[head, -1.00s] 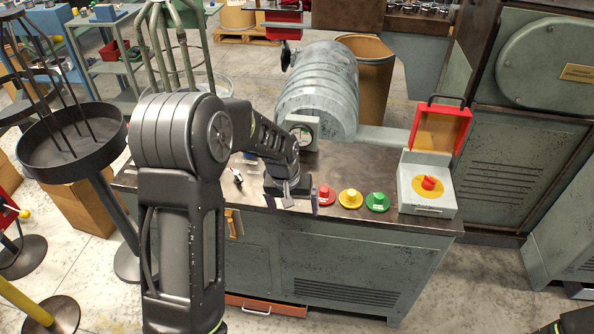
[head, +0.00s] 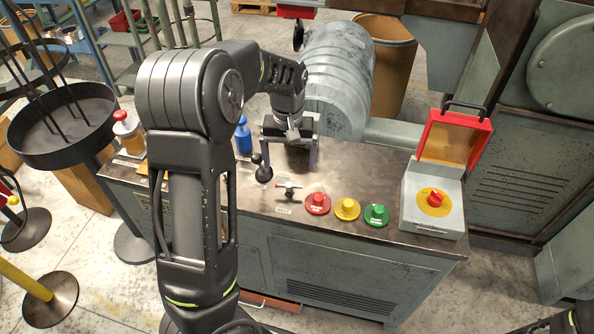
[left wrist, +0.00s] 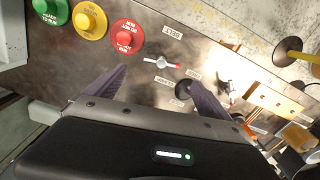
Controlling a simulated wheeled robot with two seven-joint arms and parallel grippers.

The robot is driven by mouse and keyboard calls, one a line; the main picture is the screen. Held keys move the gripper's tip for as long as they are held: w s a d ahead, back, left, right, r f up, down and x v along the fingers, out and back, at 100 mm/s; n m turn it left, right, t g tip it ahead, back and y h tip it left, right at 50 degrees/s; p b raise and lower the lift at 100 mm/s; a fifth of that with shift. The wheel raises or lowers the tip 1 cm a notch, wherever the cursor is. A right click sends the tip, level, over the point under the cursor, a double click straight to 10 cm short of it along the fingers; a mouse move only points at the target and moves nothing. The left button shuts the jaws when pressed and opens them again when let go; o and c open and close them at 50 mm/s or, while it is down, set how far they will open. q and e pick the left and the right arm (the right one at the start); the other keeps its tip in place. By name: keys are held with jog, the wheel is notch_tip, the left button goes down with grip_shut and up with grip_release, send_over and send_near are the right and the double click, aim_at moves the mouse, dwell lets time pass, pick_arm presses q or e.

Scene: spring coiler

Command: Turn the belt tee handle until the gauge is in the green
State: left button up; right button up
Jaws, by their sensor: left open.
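The belt tee handle (head: 289,187) is a small silver crossbar with a red end on the bench top, left of the red button. In the left wrist view the tee handle (left wrist: 161,63) lies beside a "BELT" label, just beyond the fingertips. My left gripper (head: 290,155) is open and empty, behind the handle and in front of the ribbed grey drum. The gauge is hidden in the head view by my left arm and gripper. My right gripper does not show.
Red (head: 317,203), yellow (head: 347,208) and green (head: 376,214) buttons stand right of the handle. A black-knobbed lever (head: 262,169) stands to its left. A blue bottle (head: 243,135) is behind the lever. A grey box with a raised red lid (head: 453,134) is at right.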

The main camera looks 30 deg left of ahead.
aim_at(289, 184)
pick_arm(q)
jog(key=shift+s+r, duration=0.15)
jog(key=shift+s, duration=0.2)
jog(key=shift+w+f, duration=0.15)
jog(key=shift+f, duration=0.4)
notch_tip(289, 184, down, 7)
jog(key=shift+r+p, duration=0.1)
jog(key=shift+p, duration=0.45)
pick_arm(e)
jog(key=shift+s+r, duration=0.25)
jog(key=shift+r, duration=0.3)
pick_arm(q)
jog(key=shift+c, duration=0.2)
jog(key=c, duration=1.3)
